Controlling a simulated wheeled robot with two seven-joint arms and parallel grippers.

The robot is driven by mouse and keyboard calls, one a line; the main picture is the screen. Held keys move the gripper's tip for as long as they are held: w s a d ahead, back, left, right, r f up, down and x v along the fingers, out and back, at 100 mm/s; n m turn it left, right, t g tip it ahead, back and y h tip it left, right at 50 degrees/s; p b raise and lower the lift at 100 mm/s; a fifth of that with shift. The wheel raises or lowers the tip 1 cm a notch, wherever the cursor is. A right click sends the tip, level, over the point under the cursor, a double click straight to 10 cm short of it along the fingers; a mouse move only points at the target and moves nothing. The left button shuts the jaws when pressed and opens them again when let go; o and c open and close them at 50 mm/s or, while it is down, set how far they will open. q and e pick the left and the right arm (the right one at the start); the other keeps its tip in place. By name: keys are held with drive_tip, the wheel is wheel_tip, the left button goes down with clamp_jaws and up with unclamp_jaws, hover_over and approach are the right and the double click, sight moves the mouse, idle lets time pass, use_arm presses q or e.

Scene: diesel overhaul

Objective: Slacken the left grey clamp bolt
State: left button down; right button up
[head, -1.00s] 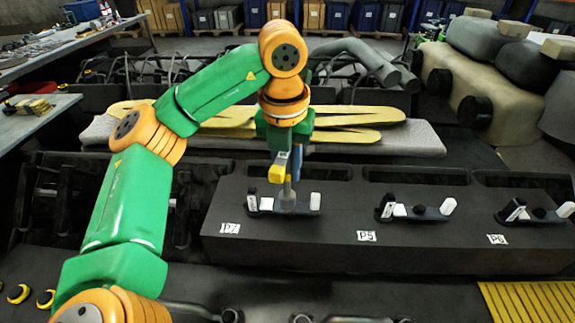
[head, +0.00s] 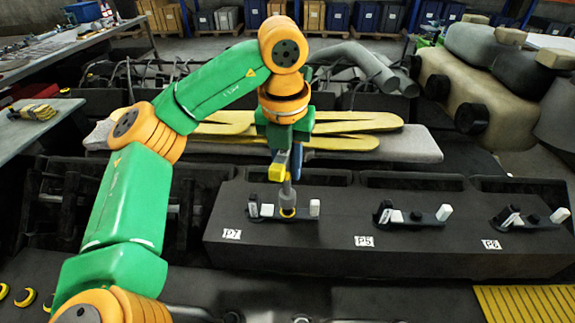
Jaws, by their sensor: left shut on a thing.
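My left gripper (head: 289,152) hangs over the P7 station and is shut on an upright tool. The tool (head: 287,191) has a yellow block, a blue part and a grey shaft pointing down. My right gripper is not in view.
The dark engine block (head: 300,250) also bears similar clamps at P5 (head: 412,217) and P6 (head: 530,219). Yellow flat parts (head: 340,143) lie on a grey pad behind. Grey pipes (head: 365,62) stand farther back. A yellow grating (head: 520,305) is at front right.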

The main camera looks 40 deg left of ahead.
use_arm(q)
drive_tip(key=shift+r, duration=3.6)
drive_tip(key=shift+s+d+f, duration=0.1)
drive_tip(key=shift+s+d, duration=0.05)
drive_tip(key=shift+s, duration=0.1)
drive_tip(key=s+d+b, duration=0.1)
drive_tip(key=s+d, duration=0.2)
drive_tip(key=s, duration=0.2)
drive_tip(key=shift+s+d, duration=0.25)
drive_tip(key=shift+s, duration=0.05)
drive_tip(key=shift+w+a, duration=0.1)
drive_tip(key=shift+a, duration=0.05)
